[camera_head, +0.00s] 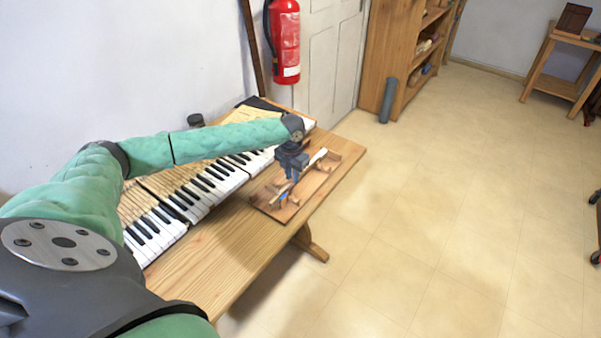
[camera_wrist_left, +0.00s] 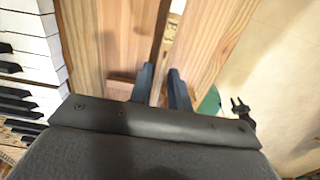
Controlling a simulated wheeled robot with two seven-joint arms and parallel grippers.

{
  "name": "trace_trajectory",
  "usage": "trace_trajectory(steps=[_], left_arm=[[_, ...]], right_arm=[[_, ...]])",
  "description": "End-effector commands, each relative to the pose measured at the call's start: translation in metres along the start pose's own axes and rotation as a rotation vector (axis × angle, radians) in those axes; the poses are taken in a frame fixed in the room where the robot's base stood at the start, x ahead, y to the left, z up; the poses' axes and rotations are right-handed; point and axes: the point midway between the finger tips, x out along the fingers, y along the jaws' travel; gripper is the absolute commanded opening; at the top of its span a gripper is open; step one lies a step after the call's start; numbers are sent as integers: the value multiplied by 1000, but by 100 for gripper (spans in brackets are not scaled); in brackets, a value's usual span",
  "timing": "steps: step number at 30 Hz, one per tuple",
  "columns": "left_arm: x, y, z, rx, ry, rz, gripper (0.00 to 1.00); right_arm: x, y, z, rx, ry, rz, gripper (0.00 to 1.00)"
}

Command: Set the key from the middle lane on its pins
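A wooden board with raised parts (camera_head: 266,203) lies at the right end of the table. A narrow key with a white end (camera_head: 319,156) lies slantwise over it, partly hidden by my left gripper. My left gripper (camera_head: 289,181) points down at the key's middle. In the left wrist view its two dark fingers (camera_wrist_left: 162,78) are a little apart, with a narrow wooden strip between them; whether they press on it I cannot tell. A small dark two-pronged shape (camera_wrist_left: 241,108) beside a green patch looks like my right gripper, prongs apart and empty.
The piano keyboard (camera_head: 190,196) runs along the table left of the board and shows in the left wrist view (camera_wrist_left: 28,62). The wooden table (camera_head: 235,255) has bare surface in front of it. A fire extinguisher (camera_head: 285,45) hangs behind.

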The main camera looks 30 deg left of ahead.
Motion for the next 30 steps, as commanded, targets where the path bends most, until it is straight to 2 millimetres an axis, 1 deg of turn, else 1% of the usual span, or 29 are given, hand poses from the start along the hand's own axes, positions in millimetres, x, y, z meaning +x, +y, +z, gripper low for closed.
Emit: trace_trajectory(steps=[18, 28, 30], left_arm=[[10, 0, 0, 0, -1, 0, 19], [11, 0, 0, 0, 0, 0, 19], [11, 0, 0, 0, 0, 0, 5]], right_arm=[[1, -3, 0, 2, 0, -3, 43], [1, -2, 1, 1, -1, -2, 43], [1, -1, 1, 0, -1, -1, 43]])
